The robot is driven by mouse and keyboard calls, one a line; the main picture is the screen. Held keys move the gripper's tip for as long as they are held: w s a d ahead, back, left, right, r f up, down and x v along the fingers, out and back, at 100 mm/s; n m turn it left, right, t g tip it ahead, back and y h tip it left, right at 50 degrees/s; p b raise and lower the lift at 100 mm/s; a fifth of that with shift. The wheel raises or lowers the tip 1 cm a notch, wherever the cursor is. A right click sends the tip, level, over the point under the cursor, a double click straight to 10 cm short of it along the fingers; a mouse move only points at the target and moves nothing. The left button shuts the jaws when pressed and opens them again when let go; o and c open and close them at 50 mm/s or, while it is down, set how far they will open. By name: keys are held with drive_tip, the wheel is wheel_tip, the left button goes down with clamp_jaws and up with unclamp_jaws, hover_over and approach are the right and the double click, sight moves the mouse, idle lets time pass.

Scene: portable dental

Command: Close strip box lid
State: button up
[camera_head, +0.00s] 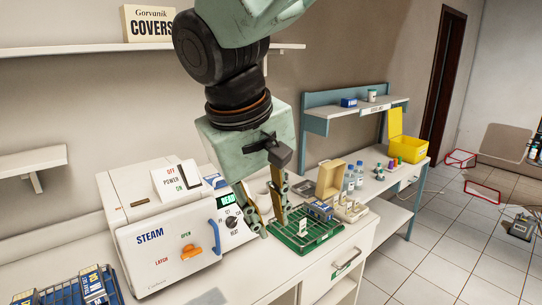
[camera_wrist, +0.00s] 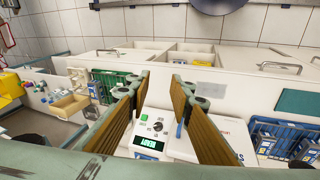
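A tan box (camera_head: 330,180) stands on the counter right of the green rack, with a tan panel upright; it looks like the strip box with its lid raised, but no label is readable. The tan box (camera_wrist: 70,106) also shows at the left of the wrist view, open at the top. My gripper (camera_head: 270,222) points down between the steam unit and the green rack, left of the tan box and apart from it. In the wrist view its two fingers (camera_wrist: 159,88) stand apart with nothing between them.
The white steam unit (camera_head: 165,245) with knobs and a blue handle is close on the left. A green wire rack (camera_head: 300,240) holds small packs beside my gripper. Bottles (camera_head: 354,178) and a yellow bin (camera_head: 405,150) with its lid up stand farther right. A shelf is behind.

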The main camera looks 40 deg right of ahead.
drive_tip(key=w+d+r+m+g+h+p, duration=0.1)
drive_tip(key=w+d+g+h+p, duration=0.15)
drive_tip(key=w+d, duration=0.8)
drive_tip(key=w+d+m+g+h+p, duration=0.1)
drive_tip(key=w+d+h+p, duration=0.3)
drive_tip(key=d, duration=1.1)
drive_tip(key=w+d+r+m+g+h+p, duration=0.1)
drive_tip(key=w+d+h+p, duration=0.1)
drive_tip(key=w+d, duration=0.85)
drive_tip(key=w+d+f+h+p, duration=0.2)
drive_tip(key=d+f, duration=0.4)
drive_tip(key=d, duration=0.2)
drive_tip(key=w+d+f+t+h+p, duration=0.1)
drive_tip(key=w+d+f+p, duration=0.1)
drive_tip(key=d+f, duration=0.4)
drive_tip(key=w+d+f+n+h+p, duration=0.1)
drive_tip(key=d+f, duration=0.4)
drive_tip(key=d, duration=0.5)
drive_tip(key=shift+w+d+f+t+h+p, duration=0.15)
drive_tip(key=shift+w+f+t+h+p, duration=0.05)
drive_tip(key=shift+w+h+p, duration=0.3)
drive_tip(key=shift+w+d+f+t+h+p, duration=0.15)
drive_tip(key=shift+w+f+h+p, duration=0.05)
drive_tip(key=shift+w+h+p, duration=0.2)
drive_tip(key=shift+s+d+f, duration=0.15)
drive_tip(key=shift+s+f, duration=0.05)
drive_tip(key=shift+f, duration=0.35)
